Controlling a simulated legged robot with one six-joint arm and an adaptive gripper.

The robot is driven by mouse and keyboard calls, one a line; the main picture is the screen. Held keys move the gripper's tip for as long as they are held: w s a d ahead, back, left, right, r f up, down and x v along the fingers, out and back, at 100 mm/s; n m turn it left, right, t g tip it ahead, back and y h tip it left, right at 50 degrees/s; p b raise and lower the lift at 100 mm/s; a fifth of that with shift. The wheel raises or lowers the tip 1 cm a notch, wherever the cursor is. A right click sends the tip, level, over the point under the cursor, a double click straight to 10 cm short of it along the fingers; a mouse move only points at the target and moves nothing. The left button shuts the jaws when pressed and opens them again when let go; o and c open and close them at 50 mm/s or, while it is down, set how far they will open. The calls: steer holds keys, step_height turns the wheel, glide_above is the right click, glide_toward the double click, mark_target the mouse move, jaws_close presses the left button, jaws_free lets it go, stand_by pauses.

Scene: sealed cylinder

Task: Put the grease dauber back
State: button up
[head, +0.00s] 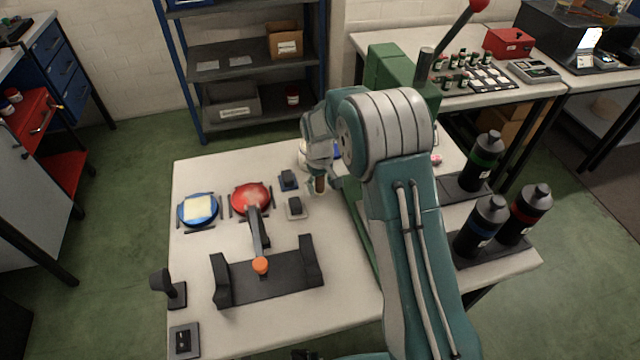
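My gripper (319,170) points down over the middle of the light table, small and partly covered by my own wrist. A short brown piece (320,185) shows at its fingertips; it may be the handle of the grease dauber. I cannot tell whether the fingers are closed on it or only beside it. A pale round container (303,158) shows partly behind my wrist, just left of the gripper. The rest of that area is hidden by my arm.
Left of my gripper are two small dark blocks on pads (289,180), a red round dish (251,197) and a blue dish (198,209). A black cradle (268,283) with an orange-tipped lever is in front. Black bottles (483,225) stand right. A green press (390,70) stands behind my arm.

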steer(key=r, duration=1.1)
steer(key=shift+w+a+r, duration=0.15)
steer(key=shift+w+a, duration=0.05)
steer(key=shift+w, duration=0.05)
steer(key=shift+r, duration=0.6)
steer(key=s+d+r+m+t, duration=0.1)
steer(key=s+d+r, duration=0.3)
steer(key=s+r, duration=0.3)
steer(key=s+d+r+m+t, duration=0.1)
steer(key=s+d+r+t, duration=0.15)
steer(key=s+r, duration=0.4)
steer(key=s+d+m+t, duration=0.1)
steer(key=s+d, duration=0.1)
steer(key=s, duration=0.7)
steer(key=s+d+r+m+t, duration=0.1)
steer(key=s+d+m, duration=0.1)
steer(key=s, duration=0.8)
steer(key=shift+d+r+t, duration=0.15)
steer(key=shift+d+t, duration=0.2)
steer(key=shift+d, duration=0.35)
